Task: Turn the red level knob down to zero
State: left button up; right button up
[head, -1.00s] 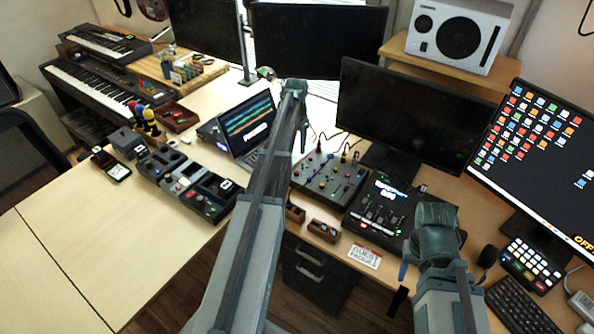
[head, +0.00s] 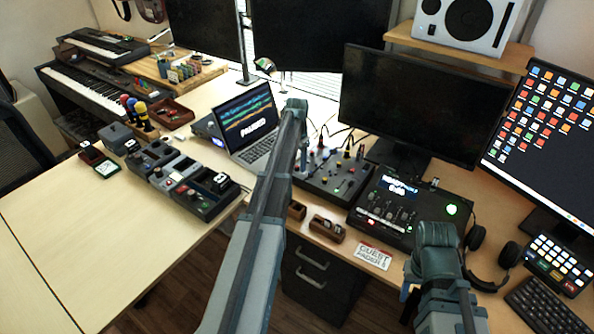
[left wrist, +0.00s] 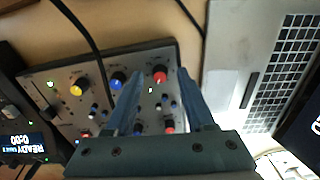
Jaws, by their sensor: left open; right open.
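The red level knob (left wrist: 160,75) is a large round knob on the grey mixer panel (left wrist: 60,95) in the left wrist view. A blue knob (left wrist: 118,80) and a yellow knob (left wrist: 78,87) sit left of it. My left gripper (left wrist: 159,79) is open, with one finger on each side of the red knob; I cannot tell whether they touch it. In the head view my left gripper (head: 303,145) is over the left side of the mixer (head: 335,182), and my arm hides the red knob. My right gripper (head: 409,291) is mostly hidden by its own wrist, low at the right.
A laptop (head: 250,125) stands left of the mixer. A black device with a screen (head: 395,205) sits right of it, with headphones (head: 490,260) beyond. Black cables (left wrist: 85,35) cross the mixer's edge. Pedals (head: 180,180) lie on the left desk, which has bare space.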

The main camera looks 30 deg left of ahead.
pick_arm(q)
jog(key=shift+f, duration=0.15)
jog(key=shift+c, duration=0.2)
grip_shut()
jog(key=shift+n, duration=0.3)
